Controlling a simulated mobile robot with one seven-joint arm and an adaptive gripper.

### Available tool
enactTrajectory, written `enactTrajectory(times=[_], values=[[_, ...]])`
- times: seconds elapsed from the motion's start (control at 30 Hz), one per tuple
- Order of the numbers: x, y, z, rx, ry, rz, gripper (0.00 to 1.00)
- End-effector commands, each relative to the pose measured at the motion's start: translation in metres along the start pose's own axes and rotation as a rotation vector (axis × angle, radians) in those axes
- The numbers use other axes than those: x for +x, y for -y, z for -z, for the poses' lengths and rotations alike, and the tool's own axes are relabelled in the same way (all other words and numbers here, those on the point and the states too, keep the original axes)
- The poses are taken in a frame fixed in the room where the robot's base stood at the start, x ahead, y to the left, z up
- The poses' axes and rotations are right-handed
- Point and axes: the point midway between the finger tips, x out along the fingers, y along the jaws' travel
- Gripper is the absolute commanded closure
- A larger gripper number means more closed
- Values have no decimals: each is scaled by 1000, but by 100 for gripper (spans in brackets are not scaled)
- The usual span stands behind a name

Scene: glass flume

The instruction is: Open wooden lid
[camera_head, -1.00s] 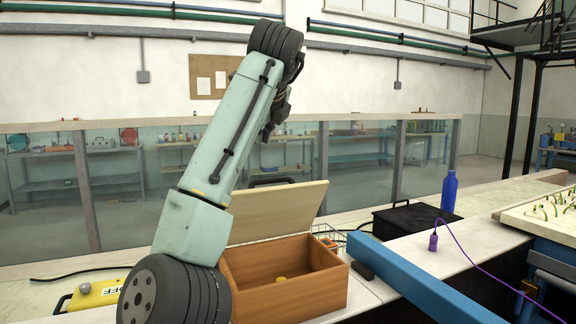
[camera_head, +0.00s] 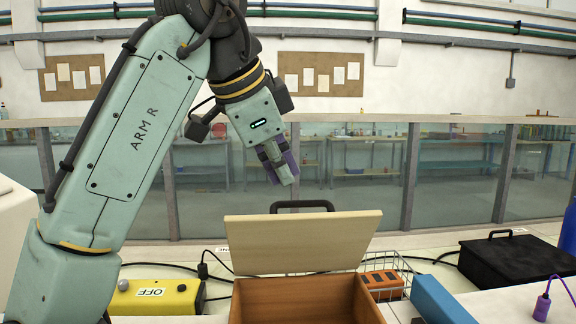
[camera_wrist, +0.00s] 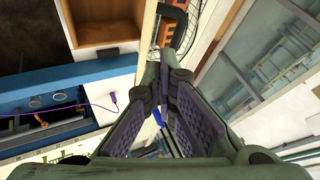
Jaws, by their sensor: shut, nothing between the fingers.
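The wooden lid (camera_head: 300,243) is pale and stands raised at the back of the brown wooden box (camera_head: 305,300), leaning a little backward. A black handle (camera_head: 302,206) shows above its top edge. The box is open at the top, and its lower part is cut off by the picture. My gripper (camera_head: 283,172) hangs above and behind the lid, apart from it in the picture, with its fingers together and empty. In the wrist view the purple-padded fingers (camera_wrist: 155,98) meet at their tips, with nothing held between them.
A yellow box marked OFF (camera_head: 157,297) stands left of the wooden box, with black cables behind. An orange item (camera_head: 382,285) in a wire basket, a blue bar (camera_head: 440,300) and a black lidded case (camera_head: 520,264) are on the right. A glass wall runs behind.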

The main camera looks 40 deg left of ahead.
Motion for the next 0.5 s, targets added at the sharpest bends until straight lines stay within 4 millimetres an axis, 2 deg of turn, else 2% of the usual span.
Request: enactTrajectory(times=[0.2,0.33,0.5], values=[[45,-2,-3,-1,2,1,100],[61,-2,-2,0,2,2,100],[69,0,0,0,1,3,100]])
